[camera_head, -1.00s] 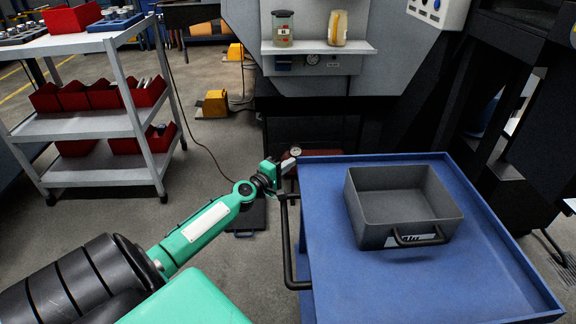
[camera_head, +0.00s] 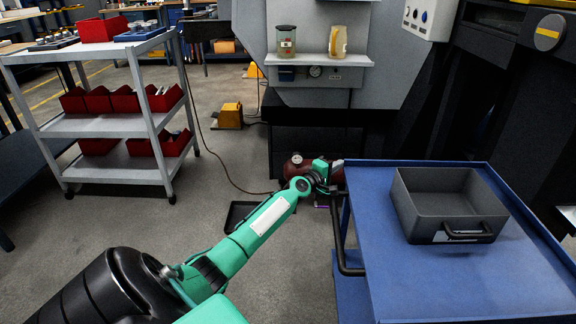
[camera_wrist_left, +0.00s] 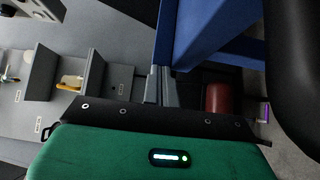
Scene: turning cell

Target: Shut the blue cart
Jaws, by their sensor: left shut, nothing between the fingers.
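The blue cart (camera_head: 440,285) stands at the right in the head view, its flat top edged by a raised rim. A black bar handle (camera_head: 338,235) runs along its left side. My left gripper (camera_head: 335,172) is at the far end of this handle, shut with nothing held; whether it touches the handle is unclear. In the left wrist view blue cart panels (camera_wrist_left: 215,35) show close at the top. No open drawer or door of the cart can be made out. My right gripper is out of view.
A dark grey bin (camera_head: 445,205) sits on the cart top. A grey shelf trolley (camera_head: 115,125) with red bins stands at the left. A large grey machine (camera_head: 320,100) with a jar shelf is behind. A dark red cylinder (camera_head: 296,165) lies beyond my gripper. Floor between trolley and cart is mostly clear.

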